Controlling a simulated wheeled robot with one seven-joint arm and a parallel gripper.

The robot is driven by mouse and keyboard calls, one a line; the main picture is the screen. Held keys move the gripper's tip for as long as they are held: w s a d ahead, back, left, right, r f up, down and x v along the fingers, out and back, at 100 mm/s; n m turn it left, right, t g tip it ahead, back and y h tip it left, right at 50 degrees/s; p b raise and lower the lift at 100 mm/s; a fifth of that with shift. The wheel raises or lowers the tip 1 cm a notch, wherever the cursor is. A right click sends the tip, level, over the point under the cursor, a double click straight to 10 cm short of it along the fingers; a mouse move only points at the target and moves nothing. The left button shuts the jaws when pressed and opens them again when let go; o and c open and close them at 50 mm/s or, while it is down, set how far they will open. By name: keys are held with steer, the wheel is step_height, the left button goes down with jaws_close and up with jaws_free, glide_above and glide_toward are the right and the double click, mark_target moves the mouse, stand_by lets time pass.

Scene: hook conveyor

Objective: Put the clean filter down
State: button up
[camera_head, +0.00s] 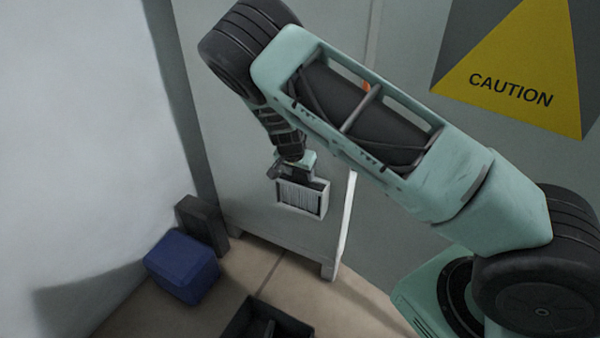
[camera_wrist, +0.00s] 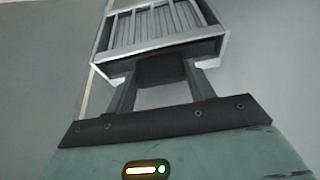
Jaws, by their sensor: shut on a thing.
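My gripper (camera_head: 293,174) is shut on a filter (camera_head: 302,197), a flat box with a pale frame and light pleats. The filter hangs below my gripper in the head view, clear of the floor, in front of a grey cabinet. In the wrist view the filter (camera_wrist: 160,30) fills the top middle, and its dark near edge sits between the two fingers of my gripper (camera_wrist: 162,75). The far end of the filter is cut off by the top of the wrist view.
A blue box (camera_head: 182,266) and a dark box (camera_head: 202,223) stand on the floor at the left by the wall. An open black bin (camera_head: 236,322) is at the bottom edge. The grey cabinet (camera_head: 262,222) stands behind. A yellow caution sign (camera_head: 520,75) is at the upper right.

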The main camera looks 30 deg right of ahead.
steer(key=o, duration=1.4)
steer(key=p+v, duration=0.2)
steer(key=v, duration=1)
steer(key=s+a+r+n+g+y, duration=0.1)
steer(key=s+a+r+n+y, duration=0.2)
steer(key=s+a, duration=0.5)
steer(key=s+a+r+n+g+y, duration=0.1)
steer(key=s+a+r+n+y, duration=0.2)
steer(key=s+a, duration=0.45)
steer(key=s+a+r+n, duration=0.1)
steer(key=s+r+n, duration=0.1)
steer(key=s+n, duration=0.2)
steer(key=s+r+n+h, duration=0.1)
steer(key=s+r+n, duration=0.2)
steer(key=s, duration=0.6)
steer(key=s+a+r+n, duration=0.1)
steer(key=s+r+n, duration=0.2)
steer(key=s+n, duration=0.3)
steer(key=shift+s+a+r+h, duration=0.25)
steer(key=shift+s+a+h, duration=0.15)
steer(key=shift+s, duration=0.35)
